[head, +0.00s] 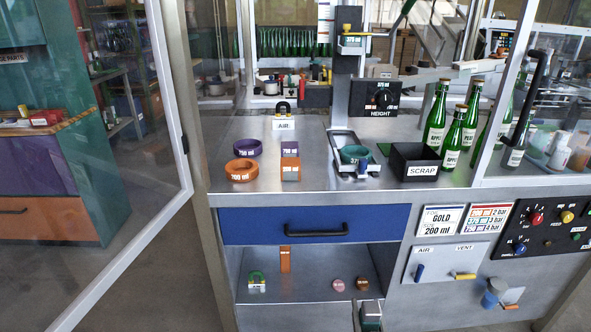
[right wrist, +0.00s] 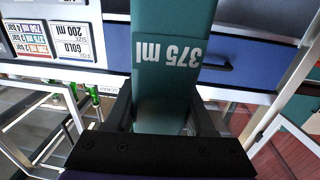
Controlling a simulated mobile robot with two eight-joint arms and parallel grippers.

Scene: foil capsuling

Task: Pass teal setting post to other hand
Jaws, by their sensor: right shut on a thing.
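The teal setting post (right wrist: 165,85), marked "375 ml", stands between the two dark fingers of my right gripper (right wrist: 165,115) in the right wrist view. Its label reads upside down there, and its far end runs out of the top of the picture. My right gripper is shut on it. In the head view a small part of the post (head: 371,307) shows at the bottom edge, in front of the cabinet's open shelf; most of that gripper is cut off. My left gripper is not in view.
On the steel worktop (head: 235,208) are purple (head: 247,148) and orange (head: 241,170) rings, a teal ring (head: 354,154) at the machine, and a black scrap bin (head: 414,165). A blue drawer (head: 316,225) is closed. An open glass door (head: 172,115) stands at left.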

